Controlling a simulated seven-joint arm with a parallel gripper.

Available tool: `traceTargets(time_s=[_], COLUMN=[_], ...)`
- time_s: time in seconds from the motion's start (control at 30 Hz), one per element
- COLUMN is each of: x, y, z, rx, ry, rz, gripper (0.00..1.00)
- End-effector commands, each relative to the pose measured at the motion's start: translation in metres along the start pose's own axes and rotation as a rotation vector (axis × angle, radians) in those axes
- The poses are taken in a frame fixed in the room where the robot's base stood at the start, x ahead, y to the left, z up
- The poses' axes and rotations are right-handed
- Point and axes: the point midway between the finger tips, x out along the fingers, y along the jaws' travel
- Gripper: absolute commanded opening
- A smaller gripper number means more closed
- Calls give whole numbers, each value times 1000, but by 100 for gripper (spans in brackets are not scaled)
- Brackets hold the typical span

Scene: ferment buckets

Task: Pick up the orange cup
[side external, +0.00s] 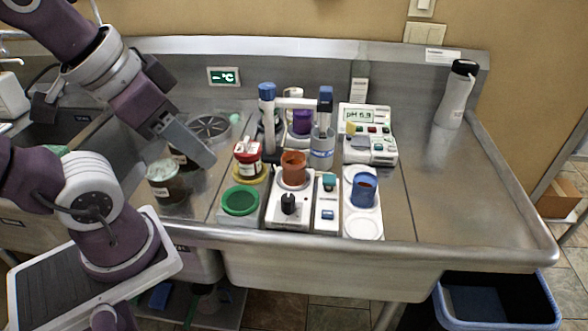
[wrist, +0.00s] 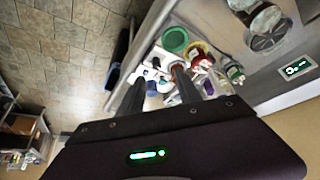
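The orange cup (side external: 293,168) stands upright on a white stirrer-like device (side external: 290,208) with a black knob, near the middle of the metal counter. In the wrist view the orange cup (wrist: 178,69) shows small at the tip of the right finger, which partly hides it. My gripper (side external: 205,158) is up and to the left of the cup in the side view, well apart from it. In the wrist view my gripper (wrist: 148,78) has its two dark fingers apart, with nothing held between them.
Close around the cup are a red-and-white jar (side external: 248,161), a green dish (side external: 240,201), a blue cup (side external: 364,189), blue-capped probes (side external: 326,118) and a pH meter (side external: 368,145). A brown jar (side external: 165,182) stands left. The counter's right side is mostly clear, with a white bottle (side external: 455,95) behind.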

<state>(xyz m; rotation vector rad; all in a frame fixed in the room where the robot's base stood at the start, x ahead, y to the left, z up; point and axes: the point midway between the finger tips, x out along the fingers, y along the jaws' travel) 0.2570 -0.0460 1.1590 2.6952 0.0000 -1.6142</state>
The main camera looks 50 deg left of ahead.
Motion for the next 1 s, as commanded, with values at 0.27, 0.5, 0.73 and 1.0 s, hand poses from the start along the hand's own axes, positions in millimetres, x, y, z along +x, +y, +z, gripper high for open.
traceTargets(time_s=[0.27,0.5,0.73,1.0], x=[0,3,69,181], y=[0,0,-15,-41], z=[0,-15,-107,-148], rx=[0,-79,-642,-1114], ry=[0,-39,-280,-425], rz=[0,9,-49,-265], gripper=[69,69,69,69])
